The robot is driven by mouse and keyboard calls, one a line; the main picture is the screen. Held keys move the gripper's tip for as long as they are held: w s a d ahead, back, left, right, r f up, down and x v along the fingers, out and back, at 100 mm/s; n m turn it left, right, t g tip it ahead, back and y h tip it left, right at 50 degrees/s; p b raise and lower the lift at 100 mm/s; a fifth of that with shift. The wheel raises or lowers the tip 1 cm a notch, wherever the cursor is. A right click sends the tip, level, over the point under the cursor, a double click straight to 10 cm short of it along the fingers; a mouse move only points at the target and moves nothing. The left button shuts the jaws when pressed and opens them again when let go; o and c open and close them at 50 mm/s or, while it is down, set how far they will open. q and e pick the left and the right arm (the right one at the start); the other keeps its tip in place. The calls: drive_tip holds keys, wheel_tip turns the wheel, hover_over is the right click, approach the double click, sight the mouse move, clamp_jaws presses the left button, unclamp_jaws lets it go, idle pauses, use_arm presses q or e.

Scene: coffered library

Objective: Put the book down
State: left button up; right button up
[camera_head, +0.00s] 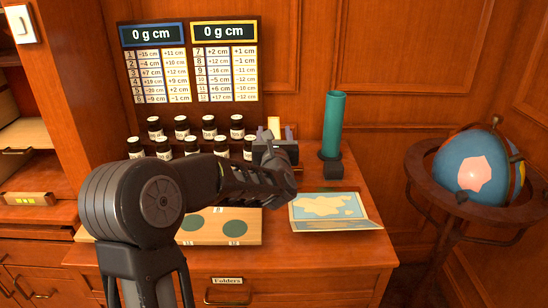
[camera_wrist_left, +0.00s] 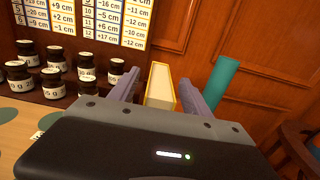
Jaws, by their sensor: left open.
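A small book (camera_head: 274,124) with a yellow cover and pale pages stands upright at the back of the desk, right of the jars. My left gripper (camera_head: 273,143) is in front of it and hides its lower part. In the left wrist view the book (camera_wrist_left: 160,86) is between the two fingers of my left gripper (camera_wrist_left: 158,78), which are open with a gap on each side. Whether the book rests on the desk is hidden. My right gripper is not in view.
Several dark labelled jars (camera_head: 181,127) stand left of the book. A teal cylinder (camera_head: 333,123) stands to its right. An open map (camera_head: 328,207) and a board with green discs (camera_head: 246,229) lie in front. A globe (camera_head: 466,168) stands right of the desk.

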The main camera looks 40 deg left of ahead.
sight(274, 127)
use_arm(q)
drive_tip(key=shift+x, duration=1.5)
clamp_jaws()
idle(0.5)
drive_tip(key=shift+r, duration=0.15)
